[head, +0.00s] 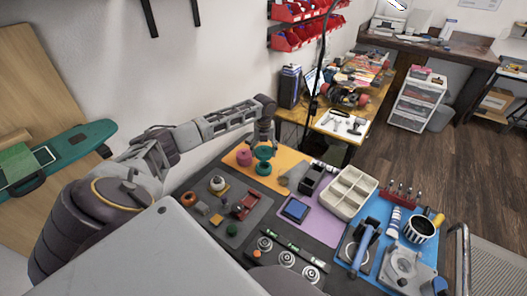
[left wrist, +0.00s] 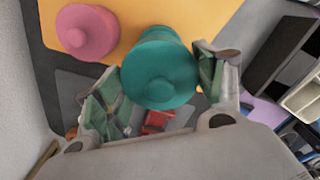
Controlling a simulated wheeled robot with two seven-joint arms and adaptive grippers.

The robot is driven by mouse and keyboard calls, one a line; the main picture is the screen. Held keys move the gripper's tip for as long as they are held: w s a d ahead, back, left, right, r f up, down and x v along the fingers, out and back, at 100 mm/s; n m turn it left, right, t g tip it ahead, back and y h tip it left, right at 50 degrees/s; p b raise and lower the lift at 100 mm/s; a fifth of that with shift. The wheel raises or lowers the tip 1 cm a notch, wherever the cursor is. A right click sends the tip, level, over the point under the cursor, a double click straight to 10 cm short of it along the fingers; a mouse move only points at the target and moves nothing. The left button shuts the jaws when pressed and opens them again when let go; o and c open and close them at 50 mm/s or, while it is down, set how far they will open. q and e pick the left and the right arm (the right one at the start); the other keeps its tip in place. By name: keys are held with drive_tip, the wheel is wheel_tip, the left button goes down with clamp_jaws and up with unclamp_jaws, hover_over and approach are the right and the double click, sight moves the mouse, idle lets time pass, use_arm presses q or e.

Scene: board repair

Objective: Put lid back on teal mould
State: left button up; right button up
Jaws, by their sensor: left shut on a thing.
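The teal lid (head: 264,153), round with a knob, is held in my left gripper (head: 265,139). It also shows in the left wrist view (left wrist: 158,78) between the two fingers (left wrist: 160,92), its knob towards the camera. The teal mould (head: 263,168) stands on the orange mat just below the lid. In the left wrist view, a part of the mould (left wrist: 160,33) shows past the lid's edge; the rest is hidden. I cannot tell whether lid and mould touch. My right gripper is not in view.
A pink mould (head: 244,156) stands close to the left on the orange mat (head: 290,163). A grey mat (head: 203,205) with small parts lies nearer. A cream divided tray (head: 349,192) and a blue mat with tools are to the right.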

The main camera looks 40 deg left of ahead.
sight(264, 151)
use_arm(q)
drive_tip(key=shift+f, duration=0.15)
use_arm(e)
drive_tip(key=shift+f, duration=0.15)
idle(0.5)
use_arm(q)
drive_tip(key=shift+f+b, duration=0.25)
drive_tip(key=shift+b, duration=0.2)
drive_tip(key=shift+f+b, duration=0.45)
drive_tip(key=shift+b, duration=0.05)
drive_tip(key=shift+f+b, duration=0.75)
drive_tip(key=shift+b, duration=0.15)
drive_tip(key=shift+f+b, duration=0.45)
drive_tip(key=shift+b, duration=0.1)
drive_tip(key=shift+f, duration=1.1)
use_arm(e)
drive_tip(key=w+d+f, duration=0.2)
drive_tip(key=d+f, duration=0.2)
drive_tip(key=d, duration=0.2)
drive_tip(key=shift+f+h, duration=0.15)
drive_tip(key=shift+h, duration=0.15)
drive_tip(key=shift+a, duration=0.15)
